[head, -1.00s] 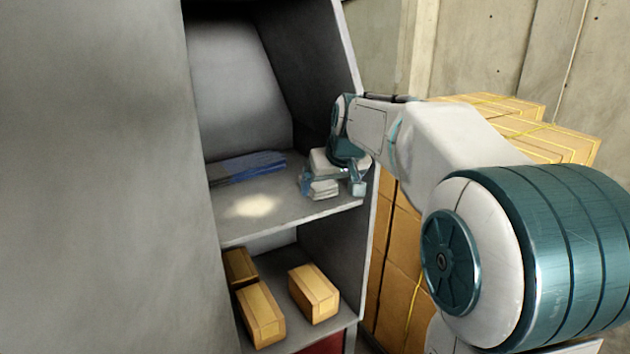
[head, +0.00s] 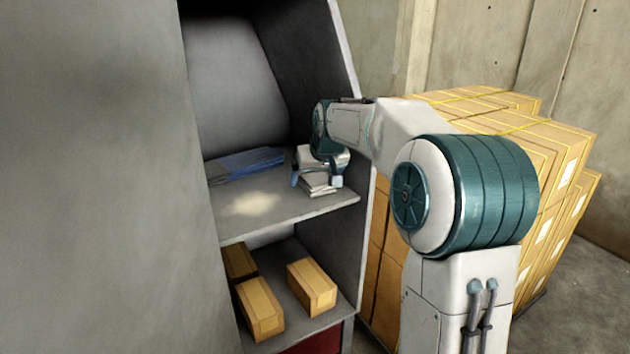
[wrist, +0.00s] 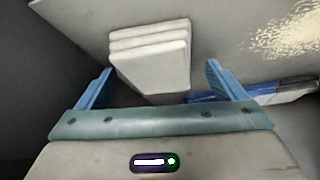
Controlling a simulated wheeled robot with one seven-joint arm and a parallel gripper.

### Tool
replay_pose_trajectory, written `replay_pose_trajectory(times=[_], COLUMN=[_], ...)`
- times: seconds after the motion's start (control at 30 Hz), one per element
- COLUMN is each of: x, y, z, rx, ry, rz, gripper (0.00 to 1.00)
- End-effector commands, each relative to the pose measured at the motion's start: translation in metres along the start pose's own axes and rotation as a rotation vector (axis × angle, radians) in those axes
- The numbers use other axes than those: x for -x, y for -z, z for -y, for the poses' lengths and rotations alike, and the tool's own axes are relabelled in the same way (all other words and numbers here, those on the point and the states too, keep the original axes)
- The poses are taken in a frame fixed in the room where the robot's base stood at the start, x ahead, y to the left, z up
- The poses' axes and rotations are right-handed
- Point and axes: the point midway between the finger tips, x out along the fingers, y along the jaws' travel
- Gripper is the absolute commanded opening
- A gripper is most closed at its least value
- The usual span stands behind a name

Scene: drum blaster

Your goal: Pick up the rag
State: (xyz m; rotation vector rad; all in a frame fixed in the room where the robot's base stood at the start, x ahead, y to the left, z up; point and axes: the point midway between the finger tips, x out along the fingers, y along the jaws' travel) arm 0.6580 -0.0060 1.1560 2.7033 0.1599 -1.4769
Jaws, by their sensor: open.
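A stack of folded white rags (head: 318,186) lies on the upper shelf of the grey cabinet, toward its right side. In the wrist view the stack (wrist: 150,55) shows several flat layers and lies between and beyond the two blue fingertips. My gripper (head: 316,180) is open at the stack, with one finger on each side of it in the head view. The wrist view also shows the gripper (wrist: 158,70) with nothing held. The gripper's body hides part of the stack in the head view, and I cannot tell whether the fingers touch it.
Folded blue cloths (head: 245,164) lie further left on the same shelf (head: 285,212); they also show in the wrist view (wrist: 283,92). The cabinet's right wall (head: 345,75) is close to my arm. Yellow boxes (head: 313,288) sit on the lower shelf. Stacked cartons (head: 540,150) stand right.

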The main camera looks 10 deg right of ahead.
Motion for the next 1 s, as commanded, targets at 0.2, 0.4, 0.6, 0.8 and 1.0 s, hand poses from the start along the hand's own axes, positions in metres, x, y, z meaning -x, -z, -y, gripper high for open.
replay_pose_trajectory(times=[0.2,0.4,0.6,0.8,1.0], x=[0.000,0.000,0.001,0.005,0.017], y=[0.000,0.000,0.000,0.003,-0.015], z=[0.000,0.000,0.000,0.000,-0.001], rx=[0.000,0.000,0.000,-0.001,0.000], ry=[0.000,0.000,0.000,-0.001,-0.002], rz=[0.000,0.000,0.000,-0.002,-0.002], gripper=[0.71,0.42,0.42,0.42,0.42])
